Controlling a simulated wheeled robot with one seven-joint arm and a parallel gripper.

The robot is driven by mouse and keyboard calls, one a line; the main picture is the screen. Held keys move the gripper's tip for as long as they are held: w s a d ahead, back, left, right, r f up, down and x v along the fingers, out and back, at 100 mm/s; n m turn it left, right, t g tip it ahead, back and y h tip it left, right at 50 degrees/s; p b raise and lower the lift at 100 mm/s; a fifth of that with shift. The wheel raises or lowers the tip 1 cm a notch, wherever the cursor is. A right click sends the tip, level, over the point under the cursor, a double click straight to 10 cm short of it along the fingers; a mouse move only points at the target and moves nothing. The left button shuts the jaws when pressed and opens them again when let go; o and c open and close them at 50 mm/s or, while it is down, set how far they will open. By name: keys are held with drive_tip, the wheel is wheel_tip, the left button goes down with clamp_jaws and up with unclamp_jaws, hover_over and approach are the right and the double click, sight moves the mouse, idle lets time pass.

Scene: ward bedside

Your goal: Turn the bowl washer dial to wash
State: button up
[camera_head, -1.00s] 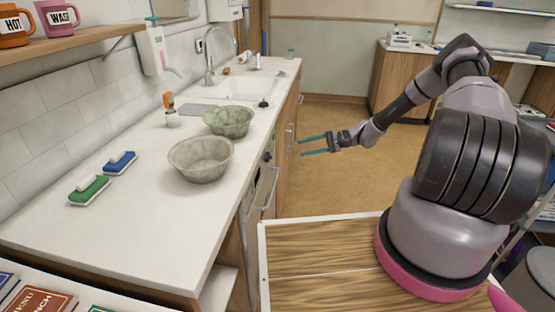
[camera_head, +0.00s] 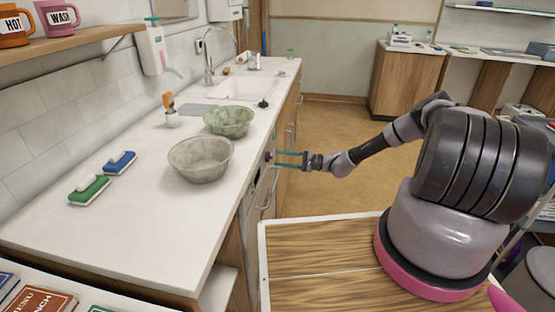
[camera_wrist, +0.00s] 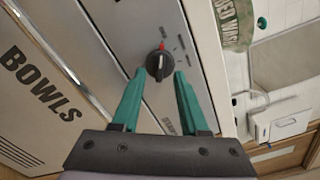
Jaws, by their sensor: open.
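The bowl washer (camera_wrist: 38,95) has a pale front panel marked "BOWLS" in the wrist view. Its black dial (camera_wrist: 159,63) with a red mark at the top sits on a grey control strip. My gripper (camera_wrist: 158,72) has its two teal fingers open, one on each side of the dial and close to it; I cannot tell whether they touch it. In the head view my gripper (camera_head: 274,159) reaches the counter's front face, level, by the washer panel.
A washer handle (camera_head: 267,190) sticks out below my gripper. The floor (camera_head: 330,125) beyond is clear.

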drive_tip(key=shift+x, duration=1)
drive_tip(key=shift+c, duration=0.3)
clamp_jaws()
